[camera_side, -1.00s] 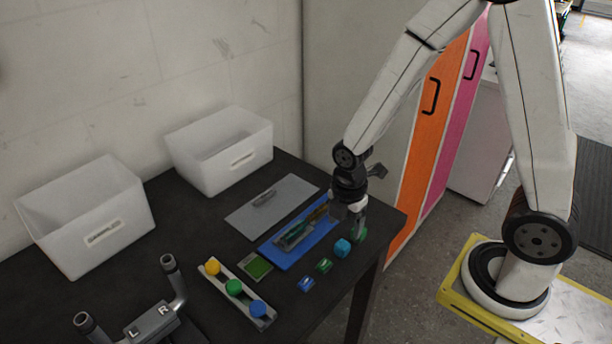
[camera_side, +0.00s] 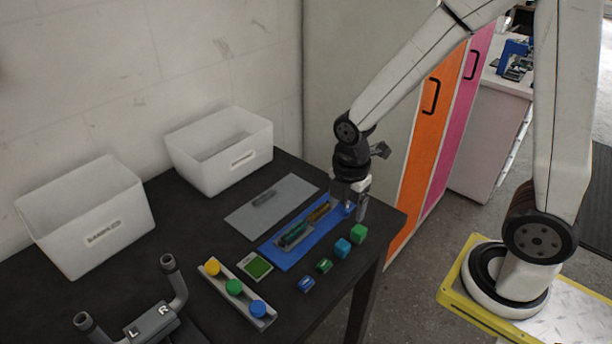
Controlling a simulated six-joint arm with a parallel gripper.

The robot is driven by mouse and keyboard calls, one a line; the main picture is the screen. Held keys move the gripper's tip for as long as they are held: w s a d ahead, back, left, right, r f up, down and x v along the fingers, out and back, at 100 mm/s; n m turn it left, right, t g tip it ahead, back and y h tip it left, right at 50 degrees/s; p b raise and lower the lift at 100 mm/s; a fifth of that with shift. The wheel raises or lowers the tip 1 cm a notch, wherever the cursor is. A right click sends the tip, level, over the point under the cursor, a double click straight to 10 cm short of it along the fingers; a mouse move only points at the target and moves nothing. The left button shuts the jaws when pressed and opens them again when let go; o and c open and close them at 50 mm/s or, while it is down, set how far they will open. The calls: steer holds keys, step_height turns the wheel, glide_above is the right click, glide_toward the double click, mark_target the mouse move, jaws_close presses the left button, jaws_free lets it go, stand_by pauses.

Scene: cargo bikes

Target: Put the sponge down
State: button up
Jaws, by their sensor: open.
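No object is clearly recognisable as a sponge. The small green block (camera_side: 359,234) rests at the right end of the black table, and a blue-green block (camera_side: 342,247) sits just in front of it. A flat green pad with a pale border (camera_side: 255,266) lies near the middle of the table; I cannot tell which of these is the sponge. My gripper (camera_side: 355,212) points down, open, with nothing seen between its fingers. It is just above and behind the green block, over the right end of the blue mat (camera_side: 279,256).
Tools lie on the blue mat; a grey mat (camera_side: 253,219) is behind it. Two white bins (camera_side: 120,233) (camera_side: 208,185) stand at the back. A rack with coloured knobs (camera_side: 222,285), a handlebar (camera_side: 150,325) and small blue and green pieces (camera_side: 306,284) (camera_side: 324,265) are in front.

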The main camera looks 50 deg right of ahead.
stand_by(0.3)
steer(key=m+t, duration=0.1)
steer(key=m, duration=0.5)
steer(key=s+r+m, duration=0.1)
steer(key=m, duration=0.5)
steer(key=d+m+t, duration=0.1)
steer(key=m, duration=0.5)
steer(key=shift+s+d+r+t, duration=0.1)
steer(key=shift+s+r+t, duration=0.2)
steer(key=shift+s+r, duration=0.1)
steer(key=shift+o, duration=0.5)
